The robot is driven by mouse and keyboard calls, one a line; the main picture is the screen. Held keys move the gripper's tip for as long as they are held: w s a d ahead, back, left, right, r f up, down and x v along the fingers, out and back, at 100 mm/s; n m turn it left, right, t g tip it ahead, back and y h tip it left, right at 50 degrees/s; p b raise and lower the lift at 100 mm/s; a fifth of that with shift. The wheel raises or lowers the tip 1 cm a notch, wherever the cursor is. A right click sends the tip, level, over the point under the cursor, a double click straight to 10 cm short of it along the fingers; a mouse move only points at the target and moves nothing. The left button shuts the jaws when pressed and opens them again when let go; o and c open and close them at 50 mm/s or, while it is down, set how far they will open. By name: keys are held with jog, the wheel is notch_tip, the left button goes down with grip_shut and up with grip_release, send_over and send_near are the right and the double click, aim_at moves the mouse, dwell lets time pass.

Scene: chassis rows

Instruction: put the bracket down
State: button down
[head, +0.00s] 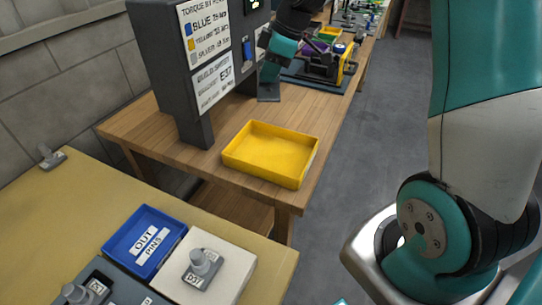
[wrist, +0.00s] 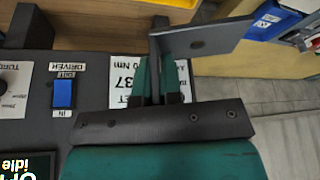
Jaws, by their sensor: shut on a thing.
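My gripper (head: 277,62) is beside the dark torque station on the wooden bench. It is shut on a dark grey L-shaped bracket (head: 268,93), which hangs below the teal fingers with its flat foot low, close to the bench top. I cannot tell whether the foot touches the bench. In the wrist view my gripper (wrist: 163,85) has its teal fingers on either side of the bracket's upright plate. The bracket's wide flange (wrist: 205,38) sticks out to the right there. The part between the fingers is hidden.
The torque station (head: 165,60) stands just left of the gripper. An empty yellow tray (head: 240,166) sits nearer on the bench. A fixture (head: 338,65) with yellow parts stands behind to the right. A blue tray (head: 130,262) and a white block (head: 222,255) are on the front table.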

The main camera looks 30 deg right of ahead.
aim_at(267, 147)
jog(key=f, duration=2)
jog(key=shift+d+p, duration=0.4)
jog(key=shift+f, duration=0.25)
jog(key=c, duration=1.3)
grip_release()
jog(key=shift+r, duration=0.1)
jog(key=shift+r, duration=0.1)
